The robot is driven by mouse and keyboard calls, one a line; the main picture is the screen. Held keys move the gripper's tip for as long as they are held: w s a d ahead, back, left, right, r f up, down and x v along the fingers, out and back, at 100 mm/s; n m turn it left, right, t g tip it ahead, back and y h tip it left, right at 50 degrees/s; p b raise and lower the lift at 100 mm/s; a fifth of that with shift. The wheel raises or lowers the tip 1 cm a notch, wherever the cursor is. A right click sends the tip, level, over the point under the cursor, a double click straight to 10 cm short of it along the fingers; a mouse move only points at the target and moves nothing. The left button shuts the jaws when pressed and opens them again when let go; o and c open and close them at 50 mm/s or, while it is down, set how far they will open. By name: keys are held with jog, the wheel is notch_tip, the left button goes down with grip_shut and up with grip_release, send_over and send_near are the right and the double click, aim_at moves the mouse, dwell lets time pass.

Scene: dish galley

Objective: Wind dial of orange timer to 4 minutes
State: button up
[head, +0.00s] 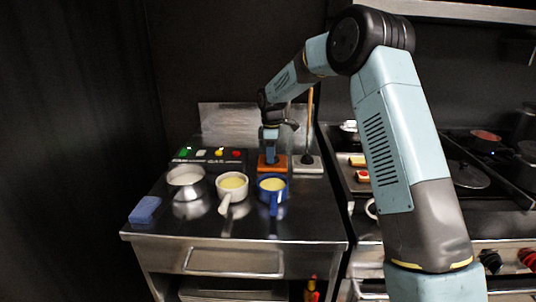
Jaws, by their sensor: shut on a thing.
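The orange timer (264,168) sits toward the back of the steel counter, behind the blue mug. My gripper (270,158) reaches down onto it from above, at the end of my arm. It is shut on the timer's dial, which the gripper hides. The dial's marks and pointer cannot be read at this size.
On the steel counter (160,228) stand a blue mug (272,197), a white handled pan (230,192), a metal bowl (186,190) and a blue sponge (145,210). A dark panel with coloured pieces (208,155) lies behind. A wooden-handled tool (309,130) stands right of the timer.

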jog(key=m, duration=0.1)
jog(key=d+m, duration=0.1)
jog(key=shift+f+m, duration=0.15)
jog(key=shift+m, duration=0.25)
jog(key=m, duration=0.3)
jog(key=shift+d+m, duration=0.1)
jog(key=shift+m, duration=0.2)
jog(key=m, duration=0.4)
jog(key=shift+f, duration=0.1)
jog(key=shift+m, duration=1.5)
jog(key=shift+s+f, duration=0.1)
jog(key=o, duration=1)
jog(key=shift+a+r, duration=0.2)
